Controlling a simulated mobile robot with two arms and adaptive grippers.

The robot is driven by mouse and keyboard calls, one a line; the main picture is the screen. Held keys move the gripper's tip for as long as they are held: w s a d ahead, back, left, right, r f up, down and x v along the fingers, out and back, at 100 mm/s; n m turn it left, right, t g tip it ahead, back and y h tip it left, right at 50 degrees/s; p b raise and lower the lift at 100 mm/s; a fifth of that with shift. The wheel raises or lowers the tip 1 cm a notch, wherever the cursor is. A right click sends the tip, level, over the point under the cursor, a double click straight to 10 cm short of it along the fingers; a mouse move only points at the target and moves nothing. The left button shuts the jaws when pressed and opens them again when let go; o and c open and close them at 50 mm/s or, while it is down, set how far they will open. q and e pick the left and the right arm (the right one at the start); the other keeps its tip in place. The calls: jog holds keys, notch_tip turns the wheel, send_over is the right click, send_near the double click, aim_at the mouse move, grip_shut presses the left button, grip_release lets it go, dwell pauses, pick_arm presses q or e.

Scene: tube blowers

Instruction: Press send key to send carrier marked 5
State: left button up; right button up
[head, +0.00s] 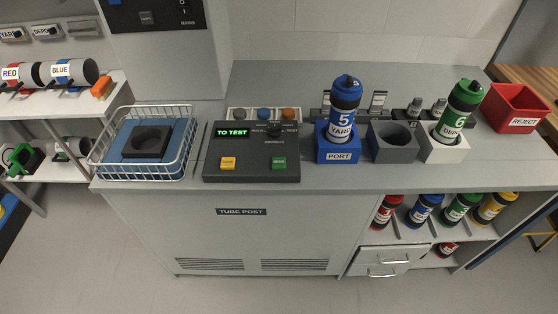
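The carrier marked 5 (345,102) is blue with a white label that reads YARD. It stands upright in the blue block labelled PORT (338,156). The dark control console (250,177) is left of it, and its display (232,130) reads TO TEST in green. A green key (279,162) is at the console's lower right and looks like the send key, its small lettering hard to read. A yellow key (228,163) is at the lower left. Neither of my grippers is in view.
A green carrier marked 6 (458,112) leans in a white block (443,148), beside an empty grey block (393,142). A red REJECT bin (516,108) is at the right. A white wire basket (187,150) is at the left. The counter's front strip is clear.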

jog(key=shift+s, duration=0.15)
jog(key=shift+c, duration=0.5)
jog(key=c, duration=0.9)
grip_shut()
